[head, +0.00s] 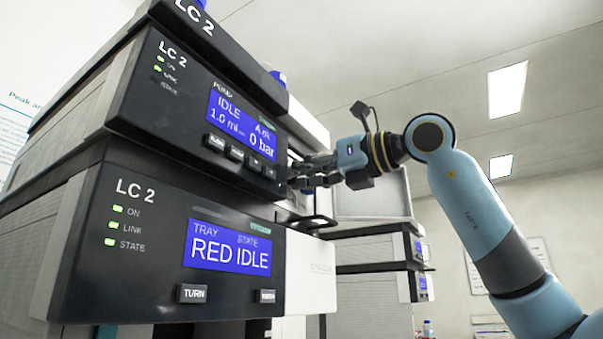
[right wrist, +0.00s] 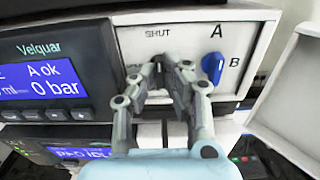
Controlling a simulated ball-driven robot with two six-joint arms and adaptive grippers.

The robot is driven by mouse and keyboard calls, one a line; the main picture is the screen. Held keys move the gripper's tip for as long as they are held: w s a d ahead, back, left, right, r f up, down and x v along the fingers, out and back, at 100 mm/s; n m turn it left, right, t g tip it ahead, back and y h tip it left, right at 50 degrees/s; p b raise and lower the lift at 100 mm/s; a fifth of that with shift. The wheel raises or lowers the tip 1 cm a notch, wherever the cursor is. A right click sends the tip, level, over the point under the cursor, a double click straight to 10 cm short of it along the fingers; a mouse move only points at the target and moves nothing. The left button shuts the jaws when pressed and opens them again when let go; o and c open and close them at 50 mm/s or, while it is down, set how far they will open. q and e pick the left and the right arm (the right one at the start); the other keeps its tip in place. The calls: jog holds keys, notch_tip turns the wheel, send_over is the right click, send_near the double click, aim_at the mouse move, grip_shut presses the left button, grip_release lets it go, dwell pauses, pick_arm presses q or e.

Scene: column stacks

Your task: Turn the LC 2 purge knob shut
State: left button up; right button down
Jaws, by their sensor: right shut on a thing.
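The LC 2 stack stands at the left of the head view, with the pump module (head: 200,110) above the tray module (head: 175,250). My right gripper (head: 300,173) reaches in from the right to the pump module's right end. In the right wrist view my right gripper (right wrist: 158,70) is shut on the purge knob, just below the word SHUT on the white panel (right wrist: 188,20). The fingers hide nearly all of the knob, so its turn angle cannot be told. My left gripper is not in view.
A blue knob (right wrist: 213,66) marked A and B sits close to the right of my fingers. A white door-like panel (right wrist: 292,95) stands out at the right. The pump display (head: 241,123) reads IDLE and 0 bar. Another stack (head: 375,245) stands behind.

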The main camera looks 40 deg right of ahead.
jog(key=shift+f, duration=0.15)
jog(key=c, duration=1.4)
grip_release()
